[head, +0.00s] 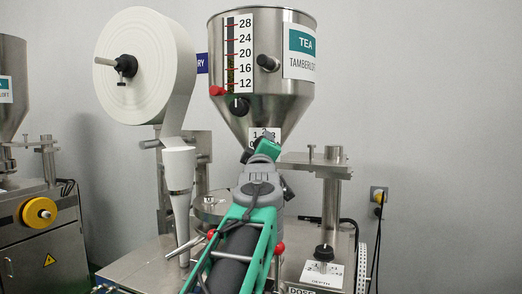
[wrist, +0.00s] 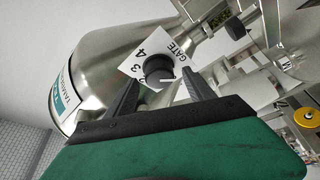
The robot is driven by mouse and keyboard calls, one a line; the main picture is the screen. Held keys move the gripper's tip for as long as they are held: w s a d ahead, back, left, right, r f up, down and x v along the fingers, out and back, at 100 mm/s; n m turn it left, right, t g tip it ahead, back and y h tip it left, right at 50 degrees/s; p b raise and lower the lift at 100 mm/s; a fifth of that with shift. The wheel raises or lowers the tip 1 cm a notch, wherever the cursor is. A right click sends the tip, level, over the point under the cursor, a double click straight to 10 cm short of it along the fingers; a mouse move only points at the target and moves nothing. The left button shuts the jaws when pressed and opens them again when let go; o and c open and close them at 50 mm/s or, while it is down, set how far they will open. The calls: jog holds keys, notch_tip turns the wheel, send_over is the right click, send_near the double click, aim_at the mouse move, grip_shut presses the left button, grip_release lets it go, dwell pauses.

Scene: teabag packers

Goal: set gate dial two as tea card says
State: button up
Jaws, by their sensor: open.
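The gate dial is a black knob (wrist: 158,68) on a white plate (wrist: 138,62) marked GATE, with 3 and 4 readable in the wrist view. In the head view the plate (head: 264,132) shows low on the steel hopper, partly hidden by my gripper (head: 263,150). My gripper (wrist: 159,84) is open, its two dark fingers on either side of the knob. Whether they touch it I cannot tell. The dial's setting is not clear.
The hopper (head: 225,60) has a level scale with a red pointer (head: 217,91) and black knobs. A paper roll (head: 148,65) stands at left. A depth dial (head: 323,253) sits on the deck at right. Another machine (head: 40,230) is at far left.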

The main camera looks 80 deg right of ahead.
jog(key=b+v, duration=0.1)
jog(key=v, duration=0.5)
jog(key=shift+a, duration=0.15)
